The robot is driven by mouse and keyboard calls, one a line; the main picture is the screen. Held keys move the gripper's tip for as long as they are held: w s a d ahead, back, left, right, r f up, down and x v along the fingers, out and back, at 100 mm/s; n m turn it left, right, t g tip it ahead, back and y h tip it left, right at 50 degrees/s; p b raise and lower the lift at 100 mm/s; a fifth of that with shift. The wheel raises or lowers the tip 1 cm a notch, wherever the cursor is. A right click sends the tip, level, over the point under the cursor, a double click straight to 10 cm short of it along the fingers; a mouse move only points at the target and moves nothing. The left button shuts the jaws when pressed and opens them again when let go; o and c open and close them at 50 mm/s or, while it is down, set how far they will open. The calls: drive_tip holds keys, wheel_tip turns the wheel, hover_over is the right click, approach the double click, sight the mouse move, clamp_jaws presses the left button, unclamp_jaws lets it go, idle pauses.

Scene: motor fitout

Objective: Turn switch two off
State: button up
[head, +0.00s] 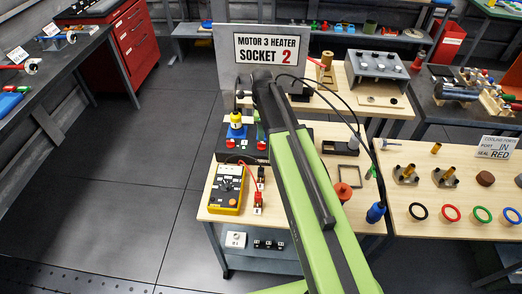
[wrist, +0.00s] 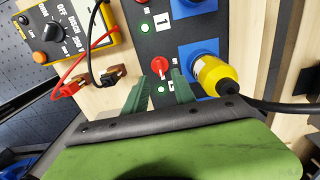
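A red rotary switch knob (wrist: 160,66) sits on the dark switch panel (wrist: 122,10), on the row below the one marked 1. The number beside this knob is mostly hidden by my right finger. A green lamp (wrist: 163,90) beneath it looks lit. My gripper (wrist: 163,77) is open, its two green fingers reaching to either side of the knob; I cannot tell whether they touch it. In the head view the panel (head: 228,150) is partly covered by my arm, and a sign (head: 272,50) behind it reads "MOTOR 3 HEATER SOCKET 2".
A yellow plug (wrist: 215,76) with a black cable sits in a blue socket right of the knob. Another green lamp (wrist: 145,27) is by the mark 1. A yellow meter (wrist: 62,35) with red and black leads lies left of the panel. Open floor (head: 150,190) lies left of the bench.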

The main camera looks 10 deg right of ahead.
sight(262, 145)
wheel_tip(262, 145, down, 6)
drive_tip(key=b, duration=0.4)
drive_tip(key=shift+b, duration=0.3)
clamp_jaws()
